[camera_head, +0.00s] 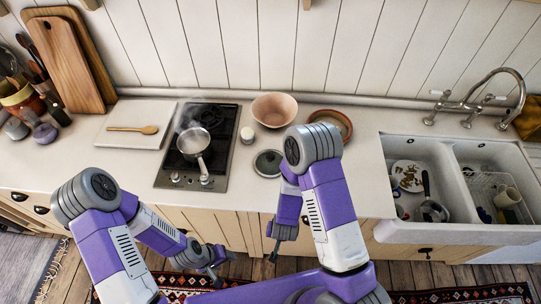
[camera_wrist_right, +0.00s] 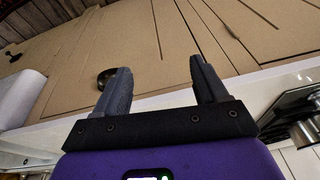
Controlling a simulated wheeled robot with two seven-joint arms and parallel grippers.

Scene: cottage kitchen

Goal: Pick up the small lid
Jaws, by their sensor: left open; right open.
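The small lid (camera_head: 268,162) is round, with a dark glass top and a pale rim. It lies flat on the counter, right of the cooktop, in the head view. My right gripper (camera_head: 272,250) hangs in front of the counter, below and apart from the lid. In the right wrist view its two dark fingers (camera_wrist_right: 162,82) are spread with nothing between them, and the lid is not clearly visible there. My left gripper (camera_head: 213,274) is low in front of the cabinets, left of the right one, open, with nothing seen in it.
A steel saucepan (camera_head: 193,142) steams on the black cooktop (camera_head: 166,172). A small white jar (camera_head: 247,135), a pink bowl (camera_head: 274,110) and a brown dish (camera_head: 331,123) stand behind the lid. A double sink (camera_head: 397,147) with dishes is at right. Cabinet fronts (camera_wrist_right: 160,40) fill the wrist view.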

